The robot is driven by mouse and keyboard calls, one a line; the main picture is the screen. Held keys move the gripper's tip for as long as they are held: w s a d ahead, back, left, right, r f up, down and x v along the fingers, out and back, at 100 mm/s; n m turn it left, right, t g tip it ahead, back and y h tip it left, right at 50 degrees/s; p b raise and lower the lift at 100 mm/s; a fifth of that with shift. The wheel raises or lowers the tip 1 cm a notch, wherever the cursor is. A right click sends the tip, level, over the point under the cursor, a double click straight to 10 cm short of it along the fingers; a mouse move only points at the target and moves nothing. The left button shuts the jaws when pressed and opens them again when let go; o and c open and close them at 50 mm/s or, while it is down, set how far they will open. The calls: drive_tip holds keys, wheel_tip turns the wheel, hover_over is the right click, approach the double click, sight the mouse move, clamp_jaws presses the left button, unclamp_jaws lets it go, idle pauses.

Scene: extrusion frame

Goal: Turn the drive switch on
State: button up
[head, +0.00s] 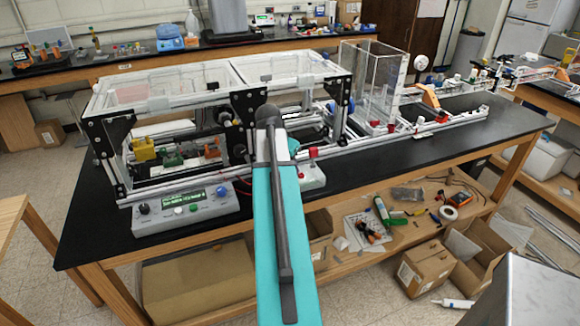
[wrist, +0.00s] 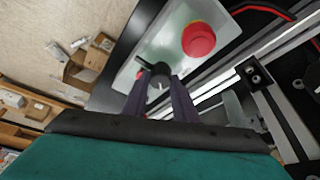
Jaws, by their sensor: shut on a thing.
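The drive switch is a black rotary knob (wrist: 155,72) with a pale mark, on a light grey box (wrist: 174,32) in the wrist view. My gripper (wrist: 160,88) has its two dark fingers on either side of the knob and is shut on it. A large red button (wrist: 199,39) sits on the same box, just beyond the knob and to the right. In the head view, part of the grey box (head: 312,178) and the red button (head: 313,152) show right of my teal arm. My arm hides the knob and gripper there.
A control box (head: 184,209) with a green display and several knobs sits left of my arm on the black bench top (head: 95,232). The aluminium extrusion frame (head: 160,190) stands just behind. A red cable (wrist: 265,10) runs near the box.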

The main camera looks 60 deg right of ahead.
drive_tip(key=shift+a, duration=0.1)
drive_tip(key=o, duration=1)
drive_tip(key=shift+o, duration=0.2)
drive_tip(key=shift+r, duration=0.1)
drive_tip(key=b+v, duration=0.3)
drive_tip(key=v, duration=1)
drive_tip(key=shift+r, duration=0.3)
drive_tip(key=shift+f, duration=0.1)
